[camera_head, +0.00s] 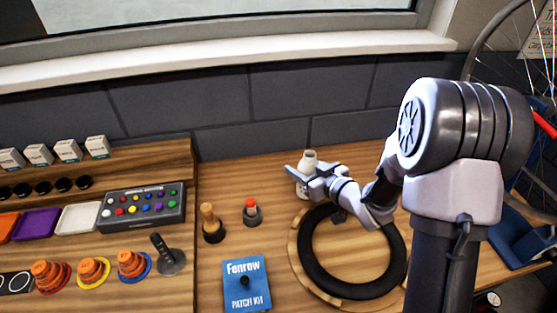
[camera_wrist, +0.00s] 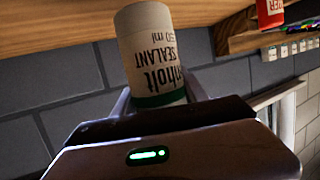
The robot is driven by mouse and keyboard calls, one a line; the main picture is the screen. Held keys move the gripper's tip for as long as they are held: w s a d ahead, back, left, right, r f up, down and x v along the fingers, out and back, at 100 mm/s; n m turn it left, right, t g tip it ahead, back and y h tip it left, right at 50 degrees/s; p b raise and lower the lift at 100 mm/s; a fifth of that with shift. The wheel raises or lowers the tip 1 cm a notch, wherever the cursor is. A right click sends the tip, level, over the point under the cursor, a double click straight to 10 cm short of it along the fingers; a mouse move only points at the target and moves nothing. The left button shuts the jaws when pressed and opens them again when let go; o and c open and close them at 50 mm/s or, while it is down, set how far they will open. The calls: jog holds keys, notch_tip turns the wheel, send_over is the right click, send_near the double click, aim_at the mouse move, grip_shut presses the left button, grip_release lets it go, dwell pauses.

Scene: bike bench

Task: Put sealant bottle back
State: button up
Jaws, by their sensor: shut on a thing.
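The sealant bottle (camera_head: 308,158) is white with a pale top and stands upright at the back of the wooden bench, just behind the black tyre. In the wrist view the bottle (camera_wrist: 150,50) shows upside down, with black "SEALANT" lettering and a green band. My gripper (camera_head: 303,173) reaches it from the front right and is shut on its body, one finger on each side. The gripper hides part of the bottle, and I cannot tell whether its base touches the bench.
A black tyre (camera_head: 319,271) lies on a round wooden board in front of the bottle. A button panel (camera_head: 143,207) is farther left. Bare bench lies behind the holders.

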jog(key=b+x, duration=0.1)
jog(key=x, duration=0.4)
jog(key=b+x, duration=0.2)
jog(key=x, duration=0.3)
jog(key=b+x, duration=0.2)
jog(key=x, duration=0.3)
jog(key=shift+w+d+f, duration=0.2)
jog(key=shift+d+f, duration=0.05)
jog(key=shift+f, duration=0.1)
jog(key=shift+r, duration=0.2)
jog(key=shift+f, duration=0.15)
jog(key=o, duration=1.6)
jog(key=shift+c, duration=0.2)
